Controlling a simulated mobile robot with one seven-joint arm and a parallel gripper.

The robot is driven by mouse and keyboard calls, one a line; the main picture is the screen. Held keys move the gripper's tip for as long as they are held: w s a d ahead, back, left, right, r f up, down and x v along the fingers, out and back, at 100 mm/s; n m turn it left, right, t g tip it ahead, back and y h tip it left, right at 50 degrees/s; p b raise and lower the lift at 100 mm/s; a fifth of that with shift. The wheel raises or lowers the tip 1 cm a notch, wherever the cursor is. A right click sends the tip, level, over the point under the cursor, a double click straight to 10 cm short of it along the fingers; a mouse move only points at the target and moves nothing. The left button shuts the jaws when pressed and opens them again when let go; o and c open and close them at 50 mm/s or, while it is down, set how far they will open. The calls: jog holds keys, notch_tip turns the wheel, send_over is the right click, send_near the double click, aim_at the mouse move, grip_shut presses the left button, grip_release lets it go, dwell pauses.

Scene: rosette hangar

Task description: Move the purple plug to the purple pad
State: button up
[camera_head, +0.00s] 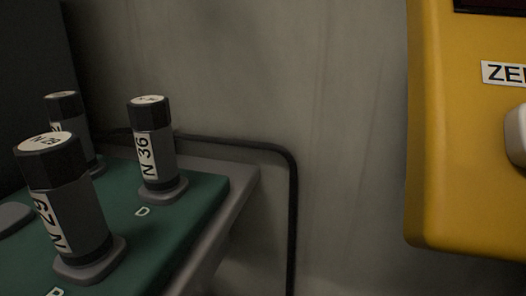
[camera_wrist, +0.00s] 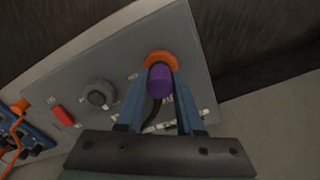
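The purple plug (camera_wrist: 160,80) shows in the wrist view as a short purple cylinder, with a dark cable hanging below it. I see no purple pad in either view. My gripper does not show in the head view.
The grey panel (camera_wrist: 195,75) carries a dark knob (camera_wrist: 97,95) and a red switch (camera_wrist: 62,116). Blue parts with orange cable (camera_wrist: 10,128) are at the left edge. The head view shows several dark labelled cylinders on a green-topped bench (camera_head: 150,232) and a yellow box (camera_head: 450,150).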

grip_shut()
dwell(0.9)
jog(key=shift+r, duration=0.15)
jog(key=shift+r+p, duration=2.9)
jog(key=shift+p, duration=0.3)
jog(key=shift+f, duration=0.1)
